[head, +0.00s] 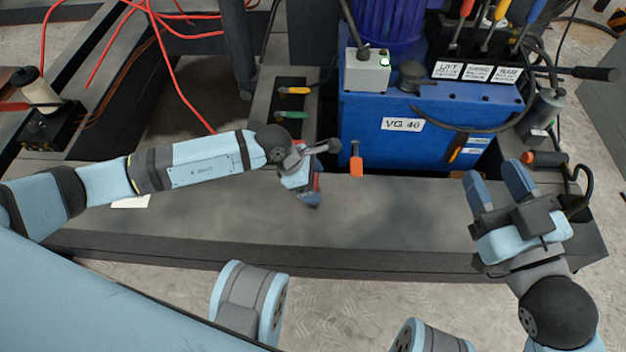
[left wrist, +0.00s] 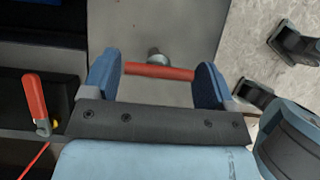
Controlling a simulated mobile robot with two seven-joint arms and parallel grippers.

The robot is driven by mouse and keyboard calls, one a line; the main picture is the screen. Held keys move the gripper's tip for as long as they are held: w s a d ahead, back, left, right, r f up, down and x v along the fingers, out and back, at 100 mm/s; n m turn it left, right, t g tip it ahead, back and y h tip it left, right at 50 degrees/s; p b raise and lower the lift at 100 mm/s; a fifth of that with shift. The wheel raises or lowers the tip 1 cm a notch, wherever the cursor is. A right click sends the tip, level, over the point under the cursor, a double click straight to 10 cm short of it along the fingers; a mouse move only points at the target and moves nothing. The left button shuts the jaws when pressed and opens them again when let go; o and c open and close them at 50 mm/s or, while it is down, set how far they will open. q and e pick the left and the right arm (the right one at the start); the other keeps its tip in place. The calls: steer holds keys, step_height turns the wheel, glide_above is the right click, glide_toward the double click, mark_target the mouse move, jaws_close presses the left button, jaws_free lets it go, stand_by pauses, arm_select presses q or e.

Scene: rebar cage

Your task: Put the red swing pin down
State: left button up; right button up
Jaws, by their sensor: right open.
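The red swing pin (left wrist: 158,72) shows in the left wrist view as a red bar spanning the gap between my left gripper's two blue fingers. A round grey end shows behind it, above the bare bench. My left gripper (left wrist: 157,87) is closed on the bar's two ends. In the head view the left gripper (head: 309,190) points down over the bench, and only a sliver of red shows beside its fingers. I cannot tell whether the pin touches the bench. My right gripper (head: 500,190) is open and empty over the bench's right end.
The grey bench (head: 420,215) is clear between the grippers. Behind it stands a blue hydraulic unit (head: 380,145) with an orange-handled lever (head: 356,162) at its front. A dark tray with coloured handles (head: 291,115) is behind the left gripper. Red cables (head: 165,60) hang at back left.

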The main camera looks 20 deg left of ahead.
arm_select(q)
steer(key=shift+o, duration=0.8)
arm_select(e)
steer(key=shift+f, duration=0.4)
arm_select(q)
steer(key=shift+r, duration=0.35)
steer(key=p+v, duration=0.5)
steer(key=v, duration=0.6)
steer(key=shift+a+r, duration=0.2)
steer(key=shift+r, duration=0.05)
arm_select(e)
steer(key=s+m, duration=0.1)
steer(key=s+a+m+g+h, duration=0.1)
steer(key=m, duration=0.1)
steer(key=shift+a+f+g, duration=0.2)
steer(key=shift+g, duration=0.1)
